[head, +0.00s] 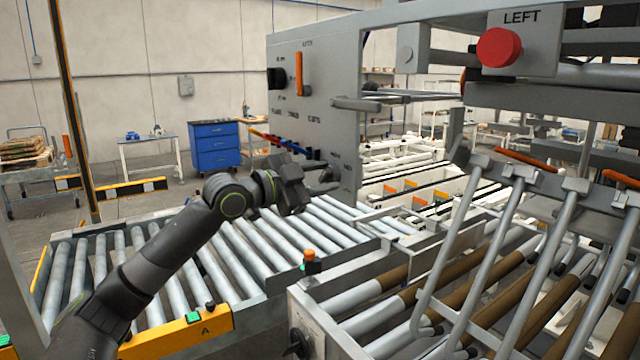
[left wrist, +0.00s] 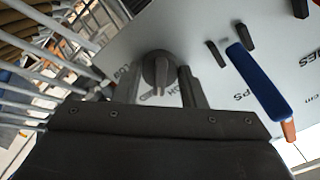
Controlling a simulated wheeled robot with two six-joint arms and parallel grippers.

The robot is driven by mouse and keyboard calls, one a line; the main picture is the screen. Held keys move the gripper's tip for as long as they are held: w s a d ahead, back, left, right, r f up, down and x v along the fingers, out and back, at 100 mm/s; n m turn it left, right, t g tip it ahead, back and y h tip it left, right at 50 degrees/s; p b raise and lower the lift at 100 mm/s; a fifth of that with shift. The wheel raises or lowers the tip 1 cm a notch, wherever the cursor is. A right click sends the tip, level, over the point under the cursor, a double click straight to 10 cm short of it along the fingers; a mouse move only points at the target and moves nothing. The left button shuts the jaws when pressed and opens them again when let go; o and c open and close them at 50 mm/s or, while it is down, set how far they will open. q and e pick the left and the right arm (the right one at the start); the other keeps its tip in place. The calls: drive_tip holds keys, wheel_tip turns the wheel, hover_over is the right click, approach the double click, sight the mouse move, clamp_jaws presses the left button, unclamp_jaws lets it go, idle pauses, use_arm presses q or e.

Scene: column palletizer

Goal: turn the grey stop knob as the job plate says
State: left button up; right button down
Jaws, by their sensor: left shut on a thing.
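The grey stop knob (left wrist: 158,70) is a round dial with a raised grip bar on the grey control panel (head: 345,75). In the left wrist view it sits between the two fingers of my left gripper (left wrist: 160,88), which is shut on it. In the head view my left gripper (head: 327,180) reaches the lower part of the panel, and I cannot make out the knob there. Printed words beside the knob are partly covered by the fingers. I cannot make out a readable job plate. My right gripper is not in view.
A blue lever with an orange end (left wrist: 258,82) stands close right of the knob. An orange handle (head: 298,73) and a black knob (head: 277,78) are higher on the panel. A red button (head: 499,47) is at upper right. Roller conveyors (head: 250,255) lie below my arm.

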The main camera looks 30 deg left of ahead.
use_arm(q)
drive_tip(key=shift+m+b, duration=0.3)
drive_tip(key=shift+m, duration=1.2)
drive_tip(key=o, duration=1)
drive_tip(key=shift+w, duration=0.15)
